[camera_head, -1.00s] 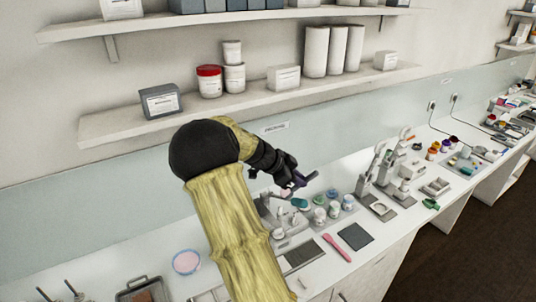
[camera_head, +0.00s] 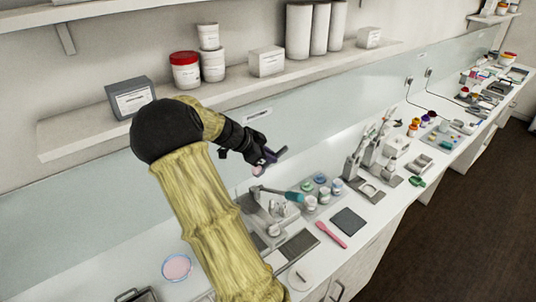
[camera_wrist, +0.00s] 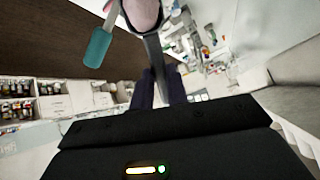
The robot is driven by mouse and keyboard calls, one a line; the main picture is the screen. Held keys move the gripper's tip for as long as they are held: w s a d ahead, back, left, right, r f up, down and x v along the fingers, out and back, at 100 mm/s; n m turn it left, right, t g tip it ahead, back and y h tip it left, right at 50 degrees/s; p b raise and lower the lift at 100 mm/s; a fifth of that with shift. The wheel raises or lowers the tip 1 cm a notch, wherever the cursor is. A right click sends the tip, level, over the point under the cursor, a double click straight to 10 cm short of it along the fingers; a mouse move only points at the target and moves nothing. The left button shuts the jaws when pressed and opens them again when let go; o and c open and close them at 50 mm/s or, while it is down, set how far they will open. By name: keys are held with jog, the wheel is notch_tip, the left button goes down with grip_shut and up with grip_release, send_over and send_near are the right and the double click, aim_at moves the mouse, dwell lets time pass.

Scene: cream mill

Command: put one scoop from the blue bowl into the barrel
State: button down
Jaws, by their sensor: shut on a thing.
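My gripper (camera_head: 262,153) is raised above the counter, in front of the back wall panel. A rounded pale pink mass (camera_wrist: 142,12) shows at the scoop's end, cut by the top edge. The blue bowl (camera_head: 176,268), blue-rimmed with pink contents, stands on the counter at lower left, well away from my gripper. A metal mill (camera_head: 275,207) with a teal-handled lever (camera_head: 293,197) stands below my gripper. I cannot make out the barrel for certain.
Small jars (camera_head: 323,192) stand right of the mill. A pink spatula (camera_head: 331,234) and dark pad (camera_head: 348,221) lie in front. A shelf (camera_head: 220,98) with tubs and boxes hangs above. More equipment lines the counter to the right.

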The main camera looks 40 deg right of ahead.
aim_at(271, 164)
jog(key=shift+w+f+b, duration=0.15)
jog(key=shift+f+b, duration=0.6)
jog(key=shift+f, duration=1.7)
jog(key=shift+s+d+b, duration=0.2)
jog(key=shift+s+b, duration=0.05)
jog(key=shift+b, duration=0.35)
jog(key=shift+d+r, duration=0.1)
jog(key=shift+r, duration=0.35)
jog(key=shift+r+p, duration=0.85)
jog(key=shift+r, duration=1.75)
jog(key=shift+f, duration=0.1)
